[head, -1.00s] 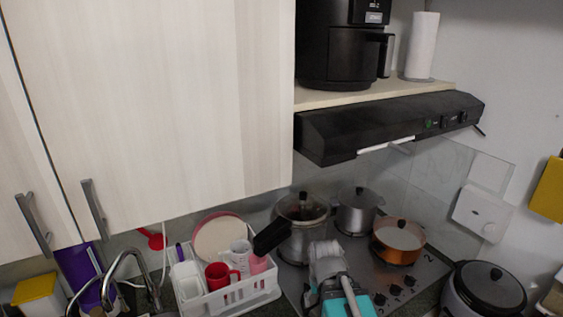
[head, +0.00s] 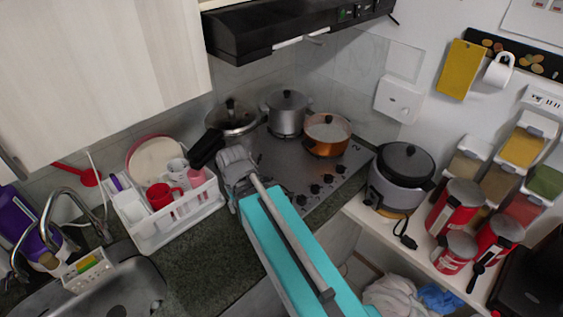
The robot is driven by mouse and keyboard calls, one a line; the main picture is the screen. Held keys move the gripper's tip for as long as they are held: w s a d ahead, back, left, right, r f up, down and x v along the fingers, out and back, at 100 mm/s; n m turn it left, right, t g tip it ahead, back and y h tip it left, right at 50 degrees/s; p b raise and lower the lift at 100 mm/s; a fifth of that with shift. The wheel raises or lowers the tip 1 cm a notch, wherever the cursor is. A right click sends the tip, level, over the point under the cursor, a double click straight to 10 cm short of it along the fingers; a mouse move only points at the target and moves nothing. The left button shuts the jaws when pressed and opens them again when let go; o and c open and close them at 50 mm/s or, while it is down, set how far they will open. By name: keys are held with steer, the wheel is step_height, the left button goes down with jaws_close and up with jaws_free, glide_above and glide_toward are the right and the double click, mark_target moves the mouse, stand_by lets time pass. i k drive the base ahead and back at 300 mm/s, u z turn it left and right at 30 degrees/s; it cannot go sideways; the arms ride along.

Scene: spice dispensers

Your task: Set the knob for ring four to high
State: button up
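The steel cooktop (head: 280,160) is in the middle of the head view, with several dark knobs in a row along its front right edge. One knob (head: 315,189) sits mid-row, and another knob (head: 340,168) is at the far right end. Their settings and any ring labels are too small to read. My gripper (head: 232,160) is over the cooktop's left front corner, left of the knobs and apart from them. Its fingers point away from the camera, and I cannot tell whether they are open or shut. My teal arm covers the area in front of the cooktop.
A pressure cooker (head: 232,118), a grey pot (head: 286,112) and a copper pot (head: 326,140) stand on the cooktop. A white dish rack (head: 178,222) is to the left. A rice cooker (head: 398,190) and red canisters (head: 455,207) are to the right. A hood (head: 280,30) hangs above.

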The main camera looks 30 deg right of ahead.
mark_target(340, 169)
steer(key=u, duration=0.05)
steer(key=k, duration=1.05)
steer(key=z, duration=0.55)
steer(key=i, duration=1)
